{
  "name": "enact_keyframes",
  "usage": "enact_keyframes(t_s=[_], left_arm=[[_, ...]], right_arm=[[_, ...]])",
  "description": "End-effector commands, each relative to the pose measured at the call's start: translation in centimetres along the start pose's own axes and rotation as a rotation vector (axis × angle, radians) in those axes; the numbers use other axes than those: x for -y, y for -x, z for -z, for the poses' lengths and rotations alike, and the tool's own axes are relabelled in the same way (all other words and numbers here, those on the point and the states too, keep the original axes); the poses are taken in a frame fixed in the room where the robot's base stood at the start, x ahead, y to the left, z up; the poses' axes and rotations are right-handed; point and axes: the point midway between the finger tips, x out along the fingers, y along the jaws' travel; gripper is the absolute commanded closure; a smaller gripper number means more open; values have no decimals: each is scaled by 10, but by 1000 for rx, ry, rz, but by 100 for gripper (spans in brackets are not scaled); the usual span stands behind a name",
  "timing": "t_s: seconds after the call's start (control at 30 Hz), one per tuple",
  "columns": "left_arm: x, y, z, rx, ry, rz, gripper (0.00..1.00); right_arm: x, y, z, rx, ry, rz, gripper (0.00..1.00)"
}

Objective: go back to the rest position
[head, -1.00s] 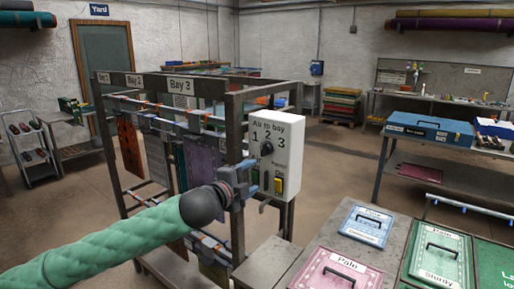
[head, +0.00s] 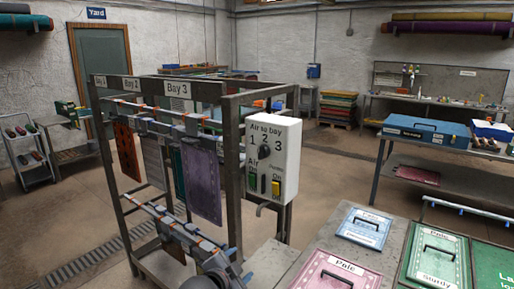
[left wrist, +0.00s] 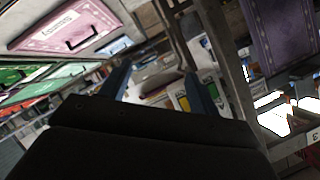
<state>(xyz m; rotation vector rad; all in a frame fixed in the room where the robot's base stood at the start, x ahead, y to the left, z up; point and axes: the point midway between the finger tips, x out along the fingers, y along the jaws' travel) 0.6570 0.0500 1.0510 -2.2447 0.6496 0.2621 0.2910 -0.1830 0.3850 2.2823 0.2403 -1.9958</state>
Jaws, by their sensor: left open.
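My left gripper shows best in the left wrist view (left wrist: 156,86). Its two blue fingers are apart, with nothing held between them. In the head view only the dark wrist part of my left arm shows, low at the bottom edge beside the rack. The white control box (head: 273,150) hangs on the rack's right post, with a dial under the numbers 1, 2, 3 and an On/Off switch below. My left gripper is apart from the box, lower and nearer to me. The box's green and yellow patches also show in the left wrist view (left wrist: 201,93). My right gripper is not in view.
The metal rack (head: 232,150) marked Bay 3 holds hanging rug samples, including a purple one (head: 201,182). A bench at the lower right carries a pink case (head: 338,275), a blue case (head: 365,228) and a green case (head: 437,254). Open floor lies left of the rack.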

Motion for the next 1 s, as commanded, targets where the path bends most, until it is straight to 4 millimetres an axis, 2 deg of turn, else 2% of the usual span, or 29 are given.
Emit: enact_keyframes(t_s=[0.03,0.47,0.67,0.9,1.0], left_arm=[[-11,4,-11,27,40,-13,38],[-82,52,-110,286,354,-81,38],[-118,86,-158,429,492,-104,38],[-163,138,-214,618,651,-127,38],[-178,159,-233,686,703,-130,38]], right_arm=[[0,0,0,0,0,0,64],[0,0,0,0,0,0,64],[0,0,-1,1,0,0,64],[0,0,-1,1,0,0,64],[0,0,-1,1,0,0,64]])
